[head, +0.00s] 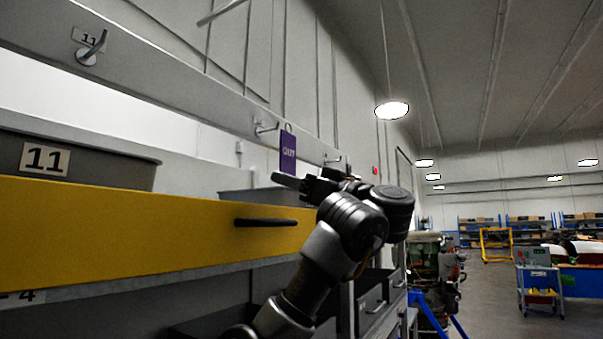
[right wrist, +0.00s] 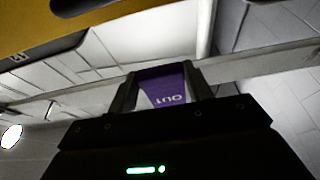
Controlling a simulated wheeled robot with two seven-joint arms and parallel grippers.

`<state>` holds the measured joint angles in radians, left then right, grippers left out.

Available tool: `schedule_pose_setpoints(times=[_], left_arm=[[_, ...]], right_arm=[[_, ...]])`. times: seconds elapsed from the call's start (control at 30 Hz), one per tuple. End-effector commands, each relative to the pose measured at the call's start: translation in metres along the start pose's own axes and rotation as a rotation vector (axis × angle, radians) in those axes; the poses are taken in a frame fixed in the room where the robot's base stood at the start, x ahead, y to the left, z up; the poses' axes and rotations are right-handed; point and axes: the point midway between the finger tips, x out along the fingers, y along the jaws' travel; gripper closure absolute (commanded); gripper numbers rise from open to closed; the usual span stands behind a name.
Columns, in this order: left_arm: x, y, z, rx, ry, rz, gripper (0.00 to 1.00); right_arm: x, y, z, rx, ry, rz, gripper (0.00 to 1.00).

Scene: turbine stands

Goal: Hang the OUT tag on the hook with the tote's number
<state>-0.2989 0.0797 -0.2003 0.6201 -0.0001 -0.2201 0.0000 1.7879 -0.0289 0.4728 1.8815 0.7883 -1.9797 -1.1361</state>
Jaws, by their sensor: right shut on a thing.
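The purple OUT tag (head: 288,154) is upright, with a ring at its top, held by its lower end in my right gripper (head: 293,180). In the right wrist view the tag (right wrist: 172,86) shows between the two fingers of the gripper (right wrist: 160,79). A grey tote (head: 118,172) with a number 11 label (head: 45,158) stands behind the yellow rail at the left. The hook (head: 92,50) under a plate reading 11 is on the grey beam at upper left, and looks empty. The tag is well to its right, near another hook (head: 265,128). My left gripper is not in view.
A further hook (head: 332,160) is on the beam beyond the tag. The yellow rail (head: 140,230) with a black handle (head: 265,222) runs below the beam. Another grey tote (head: 240,197) stands behind my gripper. Open floor lies at right, with a cart (head: 540,285).

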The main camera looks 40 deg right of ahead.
Motion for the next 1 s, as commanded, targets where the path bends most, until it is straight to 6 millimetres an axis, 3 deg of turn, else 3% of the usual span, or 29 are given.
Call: schedule_pose_setpoints(times=[0.03, 0.13, 0.43, 1.0], left_arm=[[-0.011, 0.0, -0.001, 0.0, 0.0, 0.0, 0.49], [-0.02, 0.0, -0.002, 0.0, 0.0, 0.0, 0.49], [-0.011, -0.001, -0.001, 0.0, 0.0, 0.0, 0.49], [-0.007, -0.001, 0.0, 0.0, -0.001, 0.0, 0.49]], right_arm=[[0.006, 0.0, -0.003, 0.002, -0.002, 0.0, 0.91], [0.013, 0.0, 0.0, 0.001, -0.002, 0.002, 0.91], [0.026, 0.0, 0.01, 0.002, 0.0, 0.002, 0.91], [0.026, 0.001, 0.011, 0.001, 0.0, 0.002, 0.91]])
